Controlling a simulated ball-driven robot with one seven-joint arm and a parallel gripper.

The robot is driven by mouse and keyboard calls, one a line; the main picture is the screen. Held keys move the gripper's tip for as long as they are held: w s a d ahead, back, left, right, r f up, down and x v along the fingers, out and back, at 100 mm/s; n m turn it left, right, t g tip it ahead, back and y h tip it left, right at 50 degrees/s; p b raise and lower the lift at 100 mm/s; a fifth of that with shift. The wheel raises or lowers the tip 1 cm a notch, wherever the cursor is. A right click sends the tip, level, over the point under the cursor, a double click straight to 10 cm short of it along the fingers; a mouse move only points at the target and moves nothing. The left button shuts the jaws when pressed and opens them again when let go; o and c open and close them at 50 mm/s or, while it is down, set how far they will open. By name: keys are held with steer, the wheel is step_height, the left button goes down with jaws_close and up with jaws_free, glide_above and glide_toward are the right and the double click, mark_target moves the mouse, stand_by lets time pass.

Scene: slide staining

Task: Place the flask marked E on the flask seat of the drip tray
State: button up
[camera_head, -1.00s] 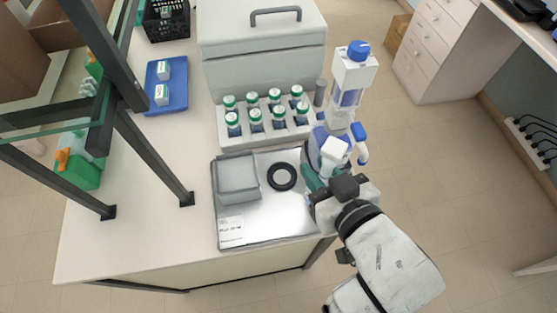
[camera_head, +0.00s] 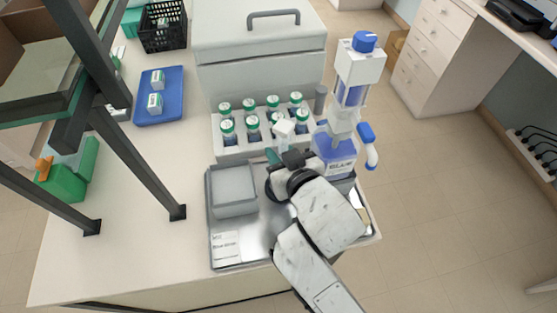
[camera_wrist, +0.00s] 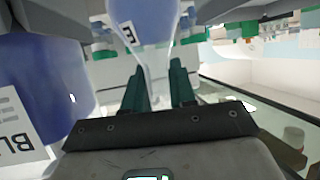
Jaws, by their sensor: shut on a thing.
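My gripper (camera_wrist: 158,86) is shut on the neck of a flask (camera_wrist: 150,20) with blue liquid. Its label mark in the wrist view looks like a turned E. The steel drip tray (camera_head: 252,245) lies on the bench below, partly covered by my arm. The black ring seat on the tray is hidden behind my gripper and arm. I cannot tell how high the flask is above the tray.
A white rack (camera_head: 229,150) of green-capped bottles is just behind. A blue tray (camera_head: 160,108) lies further left.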

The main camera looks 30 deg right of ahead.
steer(key=shift+w+f, duration=0.25)
steer(key=shift+f, duration=0.1)
step_height(320, 180, down, 3)
steer(key=shift+r+p, duration=0.1)
steer(key=shift+p, duration=0.2)
steer(key=shift+f, duration=0.2)
steer(key=shift+f+b, duration=0.35)
steer(key=shift+b, duration=0.05)
steer(key=o, duration=0.8)
